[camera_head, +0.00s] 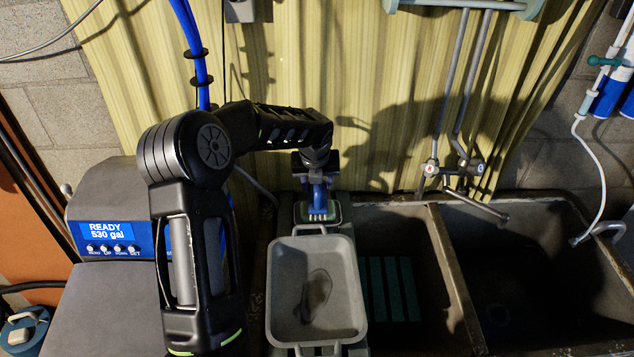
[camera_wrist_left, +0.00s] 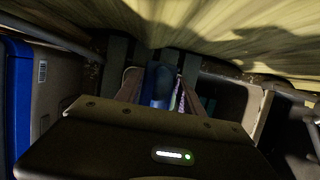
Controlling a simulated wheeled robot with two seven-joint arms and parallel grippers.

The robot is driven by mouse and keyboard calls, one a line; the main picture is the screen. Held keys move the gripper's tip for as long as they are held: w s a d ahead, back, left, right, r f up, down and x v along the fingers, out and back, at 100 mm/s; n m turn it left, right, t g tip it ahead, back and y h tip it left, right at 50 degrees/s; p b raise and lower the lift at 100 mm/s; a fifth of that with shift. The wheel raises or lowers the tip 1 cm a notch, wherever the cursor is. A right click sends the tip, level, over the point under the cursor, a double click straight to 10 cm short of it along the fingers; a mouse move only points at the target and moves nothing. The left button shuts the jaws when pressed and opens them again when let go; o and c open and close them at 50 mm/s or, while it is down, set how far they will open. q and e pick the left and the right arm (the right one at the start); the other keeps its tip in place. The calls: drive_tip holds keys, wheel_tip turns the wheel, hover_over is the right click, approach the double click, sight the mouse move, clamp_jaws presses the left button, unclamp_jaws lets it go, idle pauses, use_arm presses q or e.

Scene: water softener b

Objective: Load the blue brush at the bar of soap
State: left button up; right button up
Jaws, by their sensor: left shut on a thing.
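The blue brush (camera_head: 318,198) is held upright with its pale bristles down, over a small tray (camera_head: 299,212) behind the grey basin. My left gripper (camera_head: 318,178) is shut on the brush's handle from above. The brush's blue handle also shows between the fingers in the left wrist view (camera_wrist_left: 160,84). The bar of soap cannot be made out; it may be hidden under the bristles in the small tray. I cannot tell whether the bristles touch anything. My right gripper is in neither view.
A grey basin (camera_head: 282,290) with a dark patch on its floor stands in front of the brush. A double sink (camera_head: 540,260) with a faucet (camera_head: 470,195) lies to the right. The softener unit (camera_head: 105,235) stands left. A curtain (camera_head: 390,90) hangs close behind.

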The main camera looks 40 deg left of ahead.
use_arm(q)
drive_tip(key=shift+f, duration=0.45)
idle(0.6)
drive_tip(key=shift+f, duration=0.15)
idle(1.5)
wheel_tip(320, 180, up, 3)
drive_tip(key=shift+p, duration=1)
drive_tip(key=shift+r, duration=2.1)
